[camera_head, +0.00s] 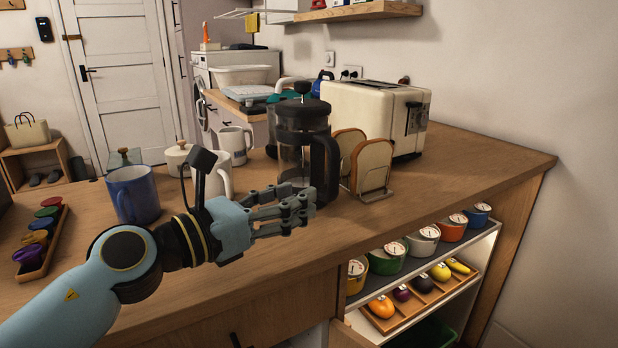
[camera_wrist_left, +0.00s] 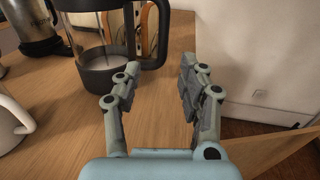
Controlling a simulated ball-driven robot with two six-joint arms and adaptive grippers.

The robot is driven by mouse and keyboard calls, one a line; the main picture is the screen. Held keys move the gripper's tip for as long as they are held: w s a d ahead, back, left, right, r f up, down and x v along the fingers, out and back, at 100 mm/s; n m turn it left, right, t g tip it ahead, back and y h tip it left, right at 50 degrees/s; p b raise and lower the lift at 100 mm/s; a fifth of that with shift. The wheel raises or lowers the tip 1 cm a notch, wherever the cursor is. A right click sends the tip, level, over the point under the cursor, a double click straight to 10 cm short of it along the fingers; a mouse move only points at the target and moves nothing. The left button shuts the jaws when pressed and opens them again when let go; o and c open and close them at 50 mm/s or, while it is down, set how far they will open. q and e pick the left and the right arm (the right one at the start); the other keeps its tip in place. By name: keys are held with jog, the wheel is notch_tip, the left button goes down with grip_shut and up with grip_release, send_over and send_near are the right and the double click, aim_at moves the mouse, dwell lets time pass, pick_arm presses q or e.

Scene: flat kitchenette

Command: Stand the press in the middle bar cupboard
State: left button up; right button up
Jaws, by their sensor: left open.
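The press (camera_head: 300,147), a glass French press with a black lid, base and handle, stands upright on the wooden counter. It also shows in the left wrist view (camera_wrist_left: 98,42), cut off at the top. My left gripper (camera_head: 303,207) is open and empty, low over the counter in front of the press. In the left wrist view, the gap between its fingers (camera_wrist_left: 160,82) shows only bare counter, with the press and its handle ahead and to the left. My right gripper is not in view. I cannot tell which opening is the middle bar cupboard.
Under the counter (camera_head: 475,165) at right, an open shelf (camera_head: 475,262) holds several pots and a fruit tray (camera_head: 425,293). A toast rack (camera_head: 374,194) and toaster (camera_head: 380,115) stand right of the press. A blue mug (camera_head: 133,194) and white mugs (camera_head: 235,141) stand left.

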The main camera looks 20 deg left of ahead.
aim_at(330, 180)
pick_arm(q)
jog(key=x, duration=0.9)
jog(key=shift+s+d+r, duration=0.1)
jog(key=shift+d+r, duration=0.15)
jog(key=shift+r, duration=0.05)
jog(key=shift+s, duration=0.1)
grip_shut()
jog(key=shift+r, duration=0.1)
